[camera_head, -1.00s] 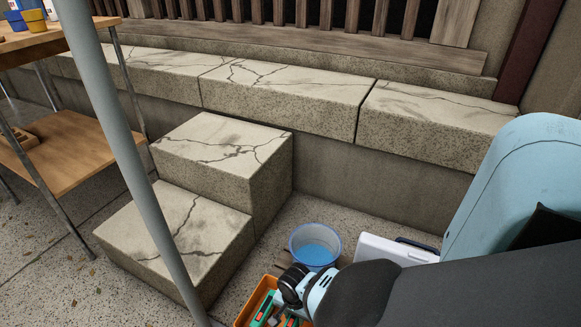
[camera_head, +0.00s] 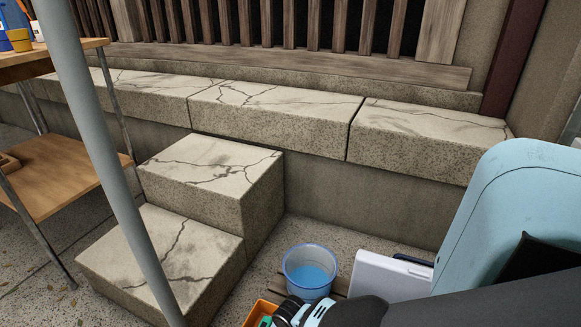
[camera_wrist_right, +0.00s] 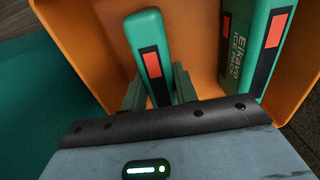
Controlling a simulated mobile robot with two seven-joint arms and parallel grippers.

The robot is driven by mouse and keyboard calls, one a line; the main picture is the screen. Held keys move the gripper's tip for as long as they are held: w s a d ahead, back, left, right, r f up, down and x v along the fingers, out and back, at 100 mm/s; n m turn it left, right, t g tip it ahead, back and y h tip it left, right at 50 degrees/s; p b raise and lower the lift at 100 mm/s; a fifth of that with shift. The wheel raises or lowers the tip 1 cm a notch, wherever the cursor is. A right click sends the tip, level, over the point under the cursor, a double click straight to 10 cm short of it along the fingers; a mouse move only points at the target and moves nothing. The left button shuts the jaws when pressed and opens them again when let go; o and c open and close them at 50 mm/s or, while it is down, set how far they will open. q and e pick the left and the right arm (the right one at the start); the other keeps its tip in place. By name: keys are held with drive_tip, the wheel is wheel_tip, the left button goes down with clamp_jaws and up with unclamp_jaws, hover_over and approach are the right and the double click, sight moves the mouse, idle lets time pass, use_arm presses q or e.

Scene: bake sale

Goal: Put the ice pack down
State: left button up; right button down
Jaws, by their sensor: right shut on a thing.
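In the right wrist view, my right gripper (camera_wrist_right: 158,90) is shut on a green ice pack (camera_wrist_right: 147,32) with a red and dark label panel. The ice pack stands up between the fingers, within the outline of an orange crate (camera_wrist_right: 88,38). I cannot tell whether it touches the crate floor. Other green ice packs (camera_wrist_right: 238,58) stand in the crate to the right, one lettered "ICE PACK". In the head view, the crate (camera_head: 256,312) shows only a corner at the bottom edge, and my right arm hides most of it. My left gripper is not in view.
A blue bucket (camera_head: 310,271) stands behind the crate, with a white box (camera_head: 388,274) to its right. Stone steps (camera_head: 208,164) and a cracked stone ledge (camera_head: 275,105) lie beyond. A wooden shelf unit (camera_head: 62,180) stands at the left.

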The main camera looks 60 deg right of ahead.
drive_tip(key=c, duration=1.1)
unclamp_jaws()
use_arm(q)
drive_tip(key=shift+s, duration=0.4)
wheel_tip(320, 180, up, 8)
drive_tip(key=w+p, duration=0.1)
drive_tip(key=p, duration=0.6)
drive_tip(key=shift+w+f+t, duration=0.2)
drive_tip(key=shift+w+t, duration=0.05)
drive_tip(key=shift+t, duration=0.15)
use_arm(e)
wheel_tip(320, 180, up, 12)
drive_tip(key=shift+r, duration=0.2)
